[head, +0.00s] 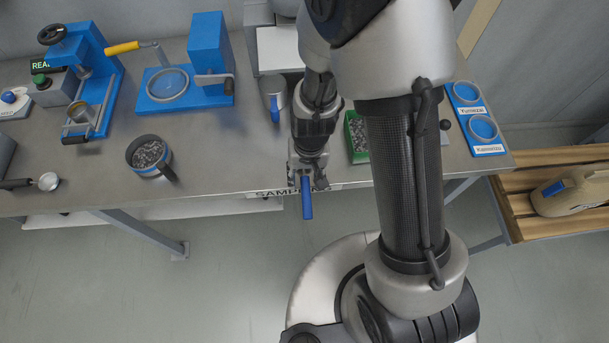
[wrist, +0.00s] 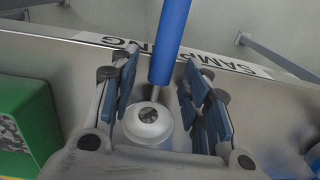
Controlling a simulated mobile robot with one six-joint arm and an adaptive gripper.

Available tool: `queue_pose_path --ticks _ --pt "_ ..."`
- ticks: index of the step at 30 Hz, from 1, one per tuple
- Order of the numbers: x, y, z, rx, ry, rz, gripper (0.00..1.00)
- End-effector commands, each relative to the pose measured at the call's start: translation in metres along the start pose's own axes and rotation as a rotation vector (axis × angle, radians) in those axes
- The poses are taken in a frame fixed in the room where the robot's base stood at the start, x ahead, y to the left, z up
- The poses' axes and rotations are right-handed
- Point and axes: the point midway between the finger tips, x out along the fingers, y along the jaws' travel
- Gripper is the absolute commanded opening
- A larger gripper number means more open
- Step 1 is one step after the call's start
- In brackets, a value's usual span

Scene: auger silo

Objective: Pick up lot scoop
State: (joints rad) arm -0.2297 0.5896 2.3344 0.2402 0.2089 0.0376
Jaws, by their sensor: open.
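The blue-handled scoop (wrist: 170,42) shows in the wrist view. Its thin shaft runs down to a small pale round bowl (wrist: 148,125) with some grey bits in it. My gripper (wrist: 163,95) is open, with one blue-padded finger on each side of the scoop and gaps visible beside the shaft. In the head view my gripper (head: 308,183) is at the bench's front edge, and the scoop's blue handle (head: 307,200) sticks out past that edge. The bowl is hidden there behind my gripper.
A green box (head: 357,137) stands just right of my gripper. A metal vessel with a blue handle (head: 272,92) is behind left. A cup of grey granules (head: 150,153) and a black-handled ladle (head: 45,182) stand farther left on the bench (head: 220,160). Bench space between cup and gripper is clear.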

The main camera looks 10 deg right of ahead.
Motion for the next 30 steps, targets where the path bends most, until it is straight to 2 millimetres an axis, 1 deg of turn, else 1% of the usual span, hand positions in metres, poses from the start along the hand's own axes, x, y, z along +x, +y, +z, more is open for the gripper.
queue_pose_path --ticks 2,20,30 --pt "-0.0005 0.0000 0.0000 0.000 0.000 0.000 0.40" --pt "-0.0005 0.0002 0.0002 0.000 -0.001 0.000 0.00" --pt "-0.0016 0.0000 0.0000 0.000 0.000 0.000 0.00"
